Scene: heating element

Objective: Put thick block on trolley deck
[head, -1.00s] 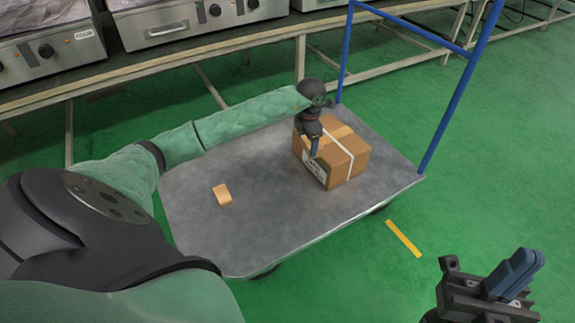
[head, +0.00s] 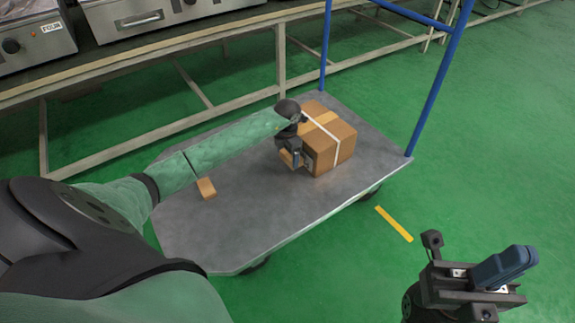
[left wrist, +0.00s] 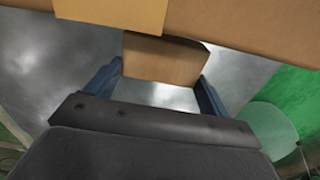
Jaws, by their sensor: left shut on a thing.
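My left gripper (head: 294,157) is shut on a tan block (head: 287,158), just left of the cardboard box over the trolley deck (head: 260,205). In the left wrist view the held block (left wrist: 163,60) sits between the two blue fingers, close to the big box at the top. I cannot tell whether it touches the deck. A second small tan block (head: 206,188) lies on the deck's left part, partly beside my left forearm. I cannot tell which block is thicker. My right gripper (head: 505,266) is at lower right, empty, its blue fingers together, away from the trolley.
A strapped cardboard box (head: 330,142) stands on the deck's right part; the deck's front middle is clear. The trolley's blue handle frame (head: 440,75) rises at the right. A workbench with steel ovens (head: 150,14) runs behind. Green floor with a yellow strip (head: 394,224) lies right.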

